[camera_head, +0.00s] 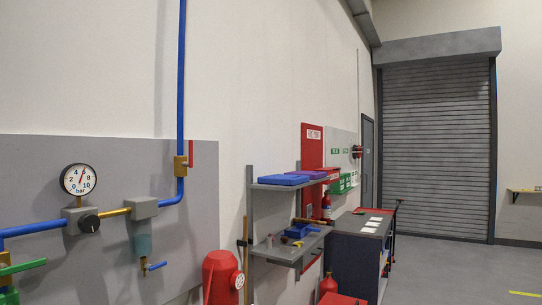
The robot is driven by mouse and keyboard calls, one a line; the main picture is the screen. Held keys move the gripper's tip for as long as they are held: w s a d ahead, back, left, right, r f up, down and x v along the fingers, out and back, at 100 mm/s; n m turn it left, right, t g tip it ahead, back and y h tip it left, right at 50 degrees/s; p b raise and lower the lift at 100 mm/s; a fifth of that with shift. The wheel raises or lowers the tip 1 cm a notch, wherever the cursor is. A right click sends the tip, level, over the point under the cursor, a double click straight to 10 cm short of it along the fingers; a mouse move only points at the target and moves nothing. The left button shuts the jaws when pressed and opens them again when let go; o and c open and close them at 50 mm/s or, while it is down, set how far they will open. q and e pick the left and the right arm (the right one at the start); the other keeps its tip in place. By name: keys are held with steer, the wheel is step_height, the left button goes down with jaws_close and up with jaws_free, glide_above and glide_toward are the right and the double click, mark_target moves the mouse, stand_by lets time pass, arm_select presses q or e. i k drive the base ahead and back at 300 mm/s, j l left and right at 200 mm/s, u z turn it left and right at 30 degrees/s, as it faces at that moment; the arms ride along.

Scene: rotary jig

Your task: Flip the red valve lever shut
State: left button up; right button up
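The red valve lever (191,153) is on the left, on a brass valve body (180,166) in a vertical blue pipe (182,80). The lever stands upright, parallel to the pipe and just to its right. The valve is at the upper right edge of a grey wall panel (80,155). Neither of my grippers shows in the head view, so nothing is seen touching the lever.
A pressure gauge (77,180), a black knob (89,223) and a green lever (22,267) are on the pipework. A red tank-like object (220,278) stands below the panel. Shelves (285,186) and a dark cabinet (350,262) are farther right; open floor (450,270) lies beyond.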

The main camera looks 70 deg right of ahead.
mark_target(190, 164)
steer(key=i+l+z, duration=0.1)
steer(key=l+z, duration=0.35)
steer(key=i+l+z, duration=0.1)
steer(key=l+z, duration=0.3)
steer(key=i+l+z, duration=0.2)
steer(key=l+z, duration=0.25)
steer(key=i+l, duration=0.1)
steer(key=l, duration=0.2)
steer(key=i+l+z, duration=0.15)
steer(key=l, duration=0.15)
